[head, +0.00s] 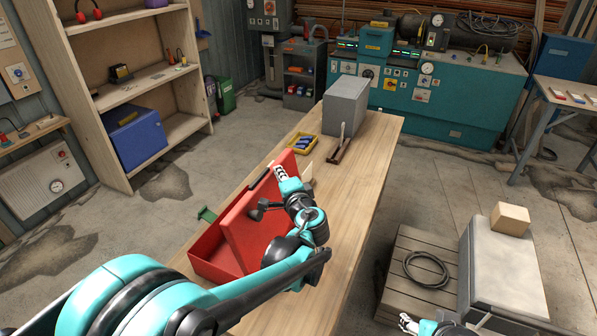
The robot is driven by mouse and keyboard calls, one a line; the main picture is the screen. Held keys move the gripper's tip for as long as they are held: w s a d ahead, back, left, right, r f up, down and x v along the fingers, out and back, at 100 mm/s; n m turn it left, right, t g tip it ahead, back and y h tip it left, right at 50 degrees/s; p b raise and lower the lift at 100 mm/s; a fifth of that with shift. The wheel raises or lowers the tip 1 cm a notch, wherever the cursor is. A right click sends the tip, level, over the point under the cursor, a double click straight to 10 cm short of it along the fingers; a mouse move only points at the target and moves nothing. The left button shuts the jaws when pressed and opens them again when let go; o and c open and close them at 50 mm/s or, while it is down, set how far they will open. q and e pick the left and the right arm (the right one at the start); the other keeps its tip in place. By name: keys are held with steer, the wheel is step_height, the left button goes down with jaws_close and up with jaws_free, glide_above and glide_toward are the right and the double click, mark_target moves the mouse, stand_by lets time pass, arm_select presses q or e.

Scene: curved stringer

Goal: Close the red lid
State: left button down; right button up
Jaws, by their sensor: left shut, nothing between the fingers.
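A red box (207,262) stands on the wooden bench at its left side. Its red lid (247,224) is raised, tilted up along the right side of the box, so the box is open. A dark strip, maybe a handle, shows by the lid's upper edge. My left gripper (281,174) is shut and empty, close to the upper part of the lid; I cannot tell whether it touches. My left wrist and forearm hide the lid's right part. My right gripper (407,322) is low at the bottom edge, away from the box; its fingers are too small to judge.
On the bench (365,170) stand a grey block (345,105), a dark metal fixture (340,148) and a yellow tray (303,143) of blue items. A pallet (405,262) with a black coil and a grey cabinet (505,265) stand right. The bench's right side is clear.

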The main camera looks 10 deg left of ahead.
arm_select(q)
steer(key=w+a+f+n+g+h+p, duration=0.1)
steer(key=a+f+n+g+h, duration=0.1)
steer(key=a, duration=0.5)
steer(key=w+a+f+n+g+h+p, duration=0.1)
steer(key=w+a+f+n+h, duration=0.15)
steer(key=a, duration=0.45)
steer(key=a+f+h+b, duration=0.1)
steer(key=a+f, duration=0.1)
steer(key=f, duration=0.2)
steer(key=a+f+n+g+h+b, duration=0.1)
steer(key=a+f+h+b, duration=0.1)
steer(key=a+f, duration=0.1)
steer(key=w+a+f+n+h+b, duration=0.1)
steer(key=a+f+h+b, duration=0.1)
steer(key=f, duration=0.3)
steer(key=shift+a+f+g, duration=0.15)
steer(key=shift+a+g, duration=0.15)
steer(key=shift+a, duration=0.35)
steer(key=shift+s+a+f+b, duration=0.1)
steer(key=shift+f+b, duration=0.3)
steer(key=shift+f, duration=0.15)
arm_select(e)
step_height(320, 180, down, 3)
steer(key=shift+d+f, duration=0.1)
